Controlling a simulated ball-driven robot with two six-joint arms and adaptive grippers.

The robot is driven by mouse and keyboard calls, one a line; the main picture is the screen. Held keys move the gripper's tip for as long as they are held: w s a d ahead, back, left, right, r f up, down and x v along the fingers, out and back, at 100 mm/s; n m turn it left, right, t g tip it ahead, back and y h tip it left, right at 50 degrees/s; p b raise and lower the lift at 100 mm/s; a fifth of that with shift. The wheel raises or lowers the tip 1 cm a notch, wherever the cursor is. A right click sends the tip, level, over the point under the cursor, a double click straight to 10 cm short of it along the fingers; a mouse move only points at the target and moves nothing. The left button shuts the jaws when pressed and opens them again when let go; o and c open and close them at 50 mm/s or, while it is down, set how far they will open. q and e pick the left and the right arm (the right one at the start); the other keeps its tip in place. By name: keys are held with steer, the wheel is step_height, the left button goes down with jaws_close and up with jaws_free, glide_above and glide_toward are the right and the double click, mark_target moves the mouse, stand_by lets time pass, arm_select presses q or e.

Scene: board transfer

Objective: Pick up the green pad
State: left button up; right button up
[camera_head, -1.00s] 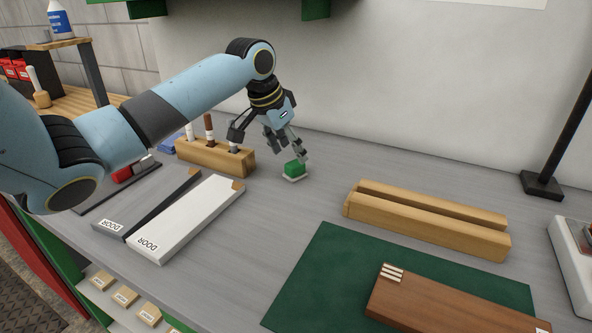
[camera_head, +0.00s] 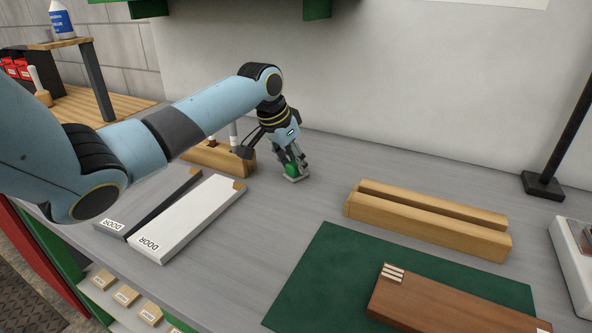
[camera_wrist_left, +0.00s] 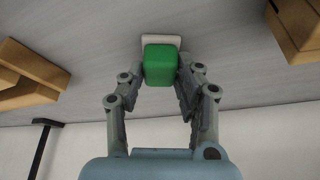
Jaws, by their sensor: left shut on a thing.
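The green pad (camera_head: 290,170) is a small green block on a thin white base (camera_head: 296,179) on the grey bench. In the left wrist view the green pad (camera_wrist_left: 160,64) sits between the two fingers, with its white base (camera_wrist_left: 153,39) beyond it. My left gripper (camera_head: 294,166) points down at the pad and is shut on it. In the left wrist view my left gripper (camera_wrist_left: 161,75) has a finger on each side of the pad. The fingers partly cover the pad in the head view. My right gripper is not in view.
A wooden holder (camera_head: 222,160) with upright tools stands left of my gripper. Boards marked DOOR (camera_head: 190,222) lie in front. Two wooden rails (camera_head: 425,224) and a dark green mat (camera_head: 320,280) with a brown board (camera_head: 440,298) lie to the right. Bench between is clear.

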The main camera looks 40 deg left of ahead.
mark_target(295, 163)
arm_select(q)
steer(key=shift+r, duration=0.1)
steer(key=shift+r, duration=0.55)
step_height(295, 163, up, 3)
steer(key=s+d+r, duration=0.1)
steer(key=d+r, duration=0.1)
steer(key=d, duration=0.1)
steer(key=s+d+r, duration=0.2)
steer(key=d, duration=0.2)
steer(key=s+d+r, duration=0.2)
steer(key=d, duration=0.1)
steer(key=shift+d+r, duration=0.3)
steer(key=shift+r, duration=0.1)
steer(key=shift+w, duration=0.1)
steer(key=o, duration=0.5)
steer(key=shift+c, duration=0.2)
steer(key=c, duration=0.4)
